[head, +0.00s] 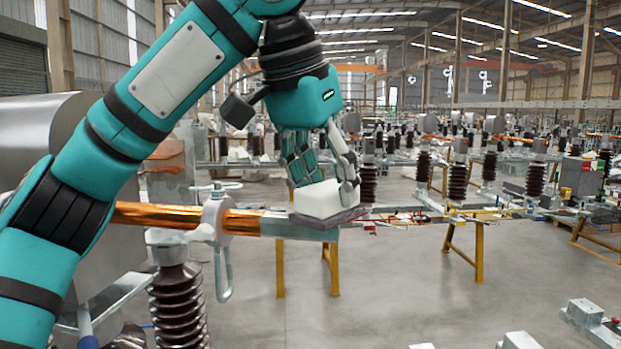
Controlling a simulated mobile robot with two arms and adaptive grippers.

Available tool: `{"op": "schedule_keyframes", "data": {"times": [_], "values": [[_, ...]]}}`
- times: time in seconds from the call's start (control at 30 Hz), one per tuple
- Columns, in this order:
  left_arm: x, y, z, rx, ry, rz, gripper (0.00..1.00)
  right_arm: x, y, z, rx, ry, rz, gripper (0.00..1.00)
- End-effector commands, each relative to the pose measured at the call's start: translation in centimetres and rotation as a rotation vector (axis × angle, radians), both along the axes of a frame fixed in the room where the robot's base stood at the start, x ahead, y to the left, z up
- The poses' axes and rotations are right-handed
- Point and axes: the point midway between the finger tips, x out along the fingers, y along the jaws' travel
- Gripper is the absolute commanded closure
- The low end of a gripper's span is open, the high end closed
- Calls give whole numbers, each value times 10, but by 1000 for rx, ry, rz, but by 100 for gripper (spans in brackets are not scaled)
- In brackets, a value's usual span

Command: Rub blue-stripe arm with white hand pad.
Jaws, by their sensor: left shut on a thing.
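My left gripper (325,182) is shut on the white hand pad (322,200), a white block with a dark grey underside. The pad is at the tip of a copper-coloured isolator arm (160,215), which runs in from the left and ends in a flat grey piece (290,228). The pad's underside overlaps the top of this end piece and appears to touch it. No blue stripe shows clearly on this arm; my left arm hides part of its left side. My right gripper is not in view.
A grey clamp (215,225) grips the copper arm above a brown ribbed insulator (180,305). Yellow stands (480,250) and more isolator frames with brown insulators (458,182) fill the hall behind. Grey metal parts (585,312) lie low at the right. Open floor lies between.

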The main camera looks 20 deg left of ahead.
Motion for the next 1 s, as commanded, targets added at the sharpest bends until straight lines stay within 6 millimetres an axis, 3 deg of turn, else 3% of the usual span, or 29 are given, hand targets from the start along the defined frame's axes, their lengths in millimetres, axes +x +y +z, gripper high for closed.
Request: {"op": "schedule_keyframes", "data": {"times": [0.13, 0.33, 1.0], "values": [[2, -12, -1, -1, 0, 0, 95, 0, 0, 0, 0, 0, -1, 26], [3, -13, 1, 0, 0, 1, 95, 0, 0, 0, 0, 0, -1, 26], [-4, 25, -3, 2, 2, 3, 95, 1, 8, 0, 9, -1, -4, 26]]}}
